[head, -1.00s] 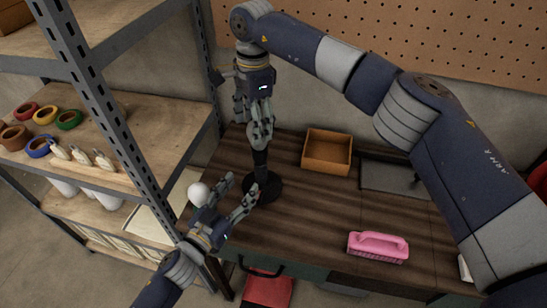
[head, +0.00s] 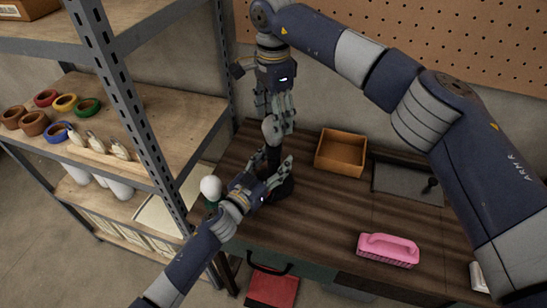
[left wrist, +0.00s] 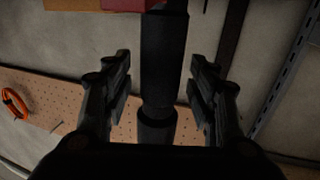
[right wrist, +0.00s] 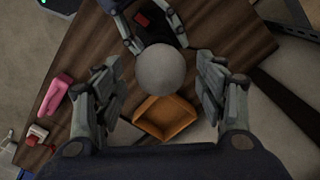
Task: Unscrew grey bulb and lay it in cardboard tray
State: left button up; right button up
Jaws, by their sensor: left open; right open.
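The grey bulb (head: 269,131) sits upright on top of a black lamp stand (head: 273,158). My right gripper (head: 273,113) points down over it, open, with its fingers apart around the bulb's top. In the right wrist view the bulb (right wrist: 165,70) shows between the open fingers. My left gripper (head: 273,174) is open, low at the stand. In the left wrist view the stand's dark post (left wrist: 163,65) runs between its fingers, with gaps on both sides. The cardboard tray (head: 338,169) stands empty on the bench, right of the stand.
A pink brush (head: 388,250) lies on the bench's front right. A grey plate (head: 400,181) lies behind it. A white globe (head: 210,187) stands at the bench's left end. A metal shelf post (head: 150,130) rises close at left. The bench middle is clear.

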pick_arm(q)
jog(key=shift+w+d, duration=0.15)
jog(key=shift+w, duration=0.1)
pick_arm(e)
jog(key=shift+w+d, duration=0.1)
pick_arm(q)
grip_shut()
